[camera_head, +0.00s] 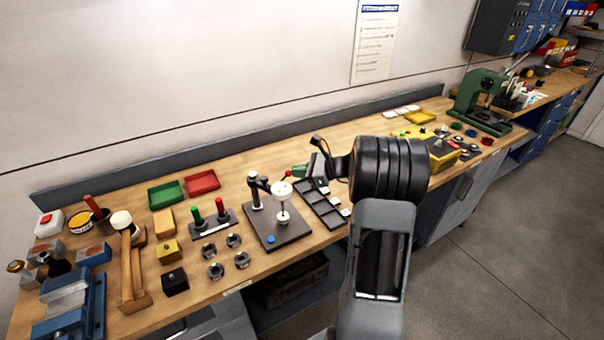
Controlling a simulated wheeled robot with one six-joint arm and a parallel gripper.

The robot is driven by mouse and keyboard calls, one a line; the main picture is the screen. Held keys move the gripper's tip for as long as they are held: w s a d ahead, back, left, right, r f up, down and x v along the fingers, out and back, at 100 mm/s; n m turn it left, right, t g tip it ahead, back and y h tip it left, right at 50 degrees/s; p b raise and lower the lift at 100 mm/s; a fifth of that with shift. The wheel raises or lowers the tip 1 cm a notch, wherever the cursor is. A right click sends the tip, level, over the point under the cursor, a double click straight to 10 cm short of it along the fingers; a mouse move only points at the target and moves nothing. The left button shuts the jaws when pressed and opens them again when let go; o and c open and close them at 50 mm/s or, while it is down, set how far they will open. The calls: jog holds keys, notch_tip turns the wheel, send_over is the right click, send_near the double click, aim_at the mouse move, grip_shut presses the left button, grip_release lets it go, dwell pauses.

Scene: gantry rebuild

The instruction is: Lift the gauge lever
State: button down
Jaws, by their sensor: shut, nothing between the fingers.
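The gauge stand has a dark base plate (262,234), an upright post (255,192) and a round white dial gauge (282,190) on a short arm. A small red tip (288,173) shows just above the dial; I cannot tell whether it is the lever's end. A white round piece and a blue button sit low on the plate. My gripper (304,172) comes in from the right, shut, with its tip close beside the dial's upper right. Nothing shows held in it. I cannot tell whether it touches the gauge or lever.
A block with red and green handles (211,225) and several dark rings stand left. Green (166,194) and red (201,182) trays lie behind. A green press (482,105) stands far right.

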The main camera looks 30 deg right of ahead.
jog(key=shift+w+a+r, duration=0.3)
jog(key=shift+w+r, duration=0.1)
jog(key=shift+w, duration=0.2)
jog(key=shift+w+a+r, duration=0.25)
jog(key=shift+w+r, duration=0.1)
jog(key=shift+w, duration=0.2)
jog(key=shift+w+a+r, duration=0.3)
jog(key=shift+w+r, duration=0.1)
jog(key=shift+w, duration=0.2)
jog(key=shift+r, duration=0.15)
jog(key=s+d+r, duration=0.4)
jog(key=d+r, duration=0.4)
jog(key=r, duration=0.2)
jog(key=shift+s+r, duration=0.15)
jog(key=shift+s, duration=0.25)
